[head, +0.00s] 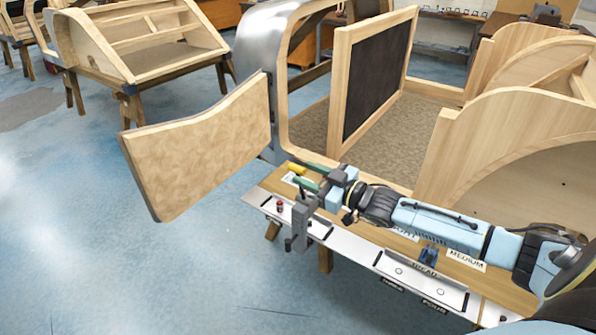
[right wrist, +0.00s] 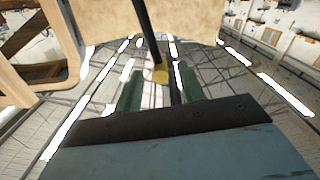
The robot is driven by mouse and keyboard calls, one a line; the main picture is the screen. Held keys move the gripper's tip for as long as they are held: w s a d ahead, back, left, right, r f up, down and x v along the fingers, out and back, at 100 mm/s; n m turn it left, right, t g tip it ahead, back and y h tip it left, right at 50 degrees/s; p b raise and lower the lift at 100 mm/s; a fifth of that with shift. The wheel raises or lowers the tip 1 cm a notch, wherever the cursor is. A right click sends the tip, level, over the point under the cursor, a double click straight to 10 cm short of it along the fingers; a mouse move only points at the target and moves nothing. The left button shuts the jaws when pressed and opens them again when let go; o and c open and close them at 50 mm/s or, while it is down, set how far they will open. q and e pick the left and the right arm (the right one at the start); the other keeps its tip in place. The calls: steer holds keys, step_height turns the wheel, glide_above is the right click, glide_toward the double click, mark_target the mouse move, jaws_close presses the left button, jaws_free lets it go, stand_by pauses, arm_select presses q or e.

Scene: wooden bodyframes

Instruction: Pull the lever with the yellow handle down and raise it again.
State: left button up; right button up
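The yellow handle (head: 297,168) shows as a small yellow end just beyond the green fingers of my right gripper (head: 300,173). In the right wrist view the yellow handle (right wrist: 160,75) is a round knob at the end of a dark rod, the lever (right wrist: 150,35). It lies between the two green fingertips of the right gripper (right wrist: 158,88), which stand apart with visible gaps on both sides. The gripper is open around or just short of the handle; I cannot tell the exact depth. The lever's lower part is hidden. My left gripper is not in view.
Below my right arm runs a wooden bench (head: 405,245) with metal trays, labels and a grey clamp-like fixture (head: 301,215). A wooden door panel (head: 205,150) sticks out to the left. A wooden body frame (head: 505,125) stands behind. Blue floor at left is free.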

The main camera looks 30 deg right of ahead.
steer(key=shift+x, duration=1.75)
jaws_close()
